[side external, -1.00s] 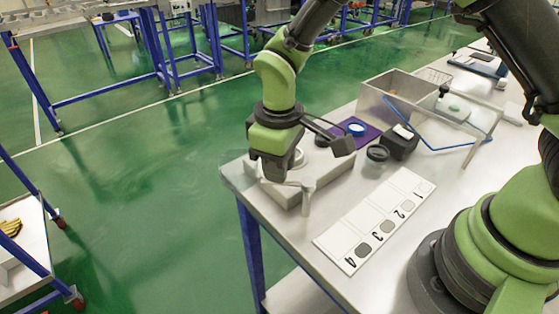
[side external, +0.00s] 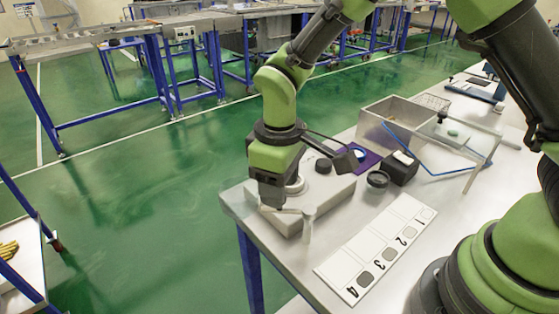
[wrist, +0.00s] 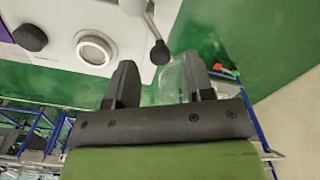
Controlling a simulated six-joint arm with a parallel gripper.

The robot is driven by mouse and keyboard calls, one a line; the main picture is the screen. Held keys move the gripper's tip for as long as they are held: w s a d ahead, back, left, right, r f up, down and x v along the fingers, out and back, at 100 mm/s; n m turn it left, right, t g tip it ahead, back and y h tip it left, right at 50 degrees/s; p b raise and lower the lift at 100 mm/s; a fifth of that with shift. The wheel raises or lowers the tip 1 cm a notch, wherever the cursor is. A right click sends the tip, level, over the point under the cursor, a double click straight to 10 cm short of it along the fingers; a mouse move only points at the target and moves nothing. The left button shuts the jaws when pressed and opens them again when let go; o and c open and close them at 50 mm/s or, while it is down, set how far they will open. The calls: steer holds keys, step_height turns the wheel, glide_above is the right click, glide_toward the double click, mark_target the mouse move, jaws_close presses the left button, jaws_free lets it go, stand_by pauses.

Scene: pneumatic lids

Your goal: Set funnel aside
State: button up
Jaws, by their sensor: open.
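My gripper (side external: 272,200) is over the front left corner of a white box-shaped unit (side external: 335,188). In the wrist view my gripper (wrist: 159,60) is open, with two dark fingers apart. A pale translucent shape (wrist: 172,84) shows between the fingers, close to the right one; it may be the funnel, but I cannot tell whether the fingers touch it. The unit (wrist: 60,40) carries a round ringed port (wrist: 94,48) and a black knob (wrist: 31,37). A lever with a dark ball end (wrist: 160,53) reaches down just beyond the fingertips. No funnel is clear in the side view.
A white numbered strip (side external: 347,270) lies at the table's front. A black ring (side external: 377,180), black block (side external: 400,170), purple mat (side external: 370,160) and metal bin (side external: 364,124) stand behind it. A clear-topped stand (side external: 470,140) is at right. The table edge is close to my gripper.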

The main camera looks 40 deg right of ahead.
step_height(320, 180, up, 8)
stand_by(0.5)
steer(key=s+d+r+m+t+y, duration=0.1)
steer(key=s+d+r+m+t, duration=0.35)
steer(key=r, duration=0.45)
steer(key=s+d+r+m+t, duration=0.1)
steer(key=s+d+m, duration=0.1)
steer(key=s, duration=0.4)
steer(key=s+d+r+m+t+y, duration=0.1)
steer(key=s+d+m, duration=0.2)
steer(key=s, duration=0.3)
steer(key=shift+s+r+t, duration=0.15)
steer(key=shift+t, duration=0.2)
